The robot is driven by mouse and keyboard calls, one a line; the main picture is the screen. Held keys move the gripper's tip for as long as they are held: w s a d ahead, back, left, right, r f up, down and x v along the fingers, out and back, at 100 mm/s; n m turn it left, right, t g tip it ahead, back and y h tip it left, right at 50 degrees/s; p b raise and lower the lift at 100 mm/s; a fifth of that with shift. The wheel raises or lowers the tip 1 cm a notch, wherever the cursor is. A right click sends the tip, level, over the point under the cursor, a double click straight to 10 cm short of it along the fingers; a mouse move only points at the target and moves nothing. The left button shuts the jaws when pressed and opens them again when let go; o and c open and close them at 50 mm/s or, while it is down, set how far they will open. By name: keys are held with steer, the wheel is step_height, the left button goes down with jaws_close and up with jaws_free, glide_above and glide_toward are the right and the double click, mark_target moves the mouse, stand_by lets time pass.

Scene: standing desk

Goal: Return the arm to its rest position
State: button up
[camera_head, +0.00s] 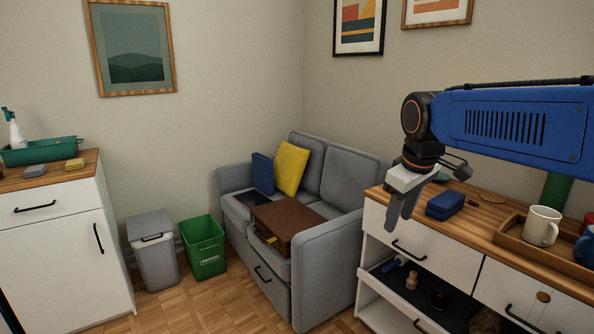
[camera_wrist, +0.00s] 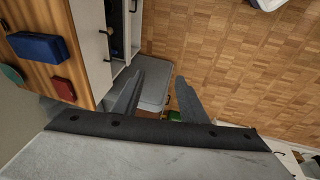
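My blue arm reaches in from the right of the head view. My gripper (camera_head: 402,222) hangs fingers-down in the air by the front left edge of the wooden-topped desk (camera_head: 474,210). In the wrist view my gripper (camera_wrist: 158,82) shows two grey fingers with a clear gap between them and nothing held. The grey sofa (camera_wrist: 155,78) shows beyond the fingers. A blue case (camera_head: 445,204) lies on the desk just right of the gripper, apart from it; it is also in the wrist view (camera_wrist: 38,47).
A wooden tray (camera_head: 505,234) with a cream mug (camera_head: 542,226) stands on the desk. Below, an open dark drawer (camera_head: 385,277) holds small items. The sofa bears a brown briefcase (camera_head: 285,222). A green bin (camera_head: 203,246) and grey bin (camera_head: 154,262) stand left. Foreground floor is clear.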

steer(key=s+d+f+m, duration=0.2)
steer(key=s+f, duration=0.5)
steer(key=s, duration=0.4)
steer(key=s+d+f+m+t, duration=0.1)
steer(key=s+d+f+m, duration=0.2)
steer(key=s+f+m, duration=0.2)
steer(key=s+f, duration=0.3)
steer(key=s, duration=0.3)
steer(key=shift+s+d, duration=0.15)
steer(key=shift+r, duration=0.1)
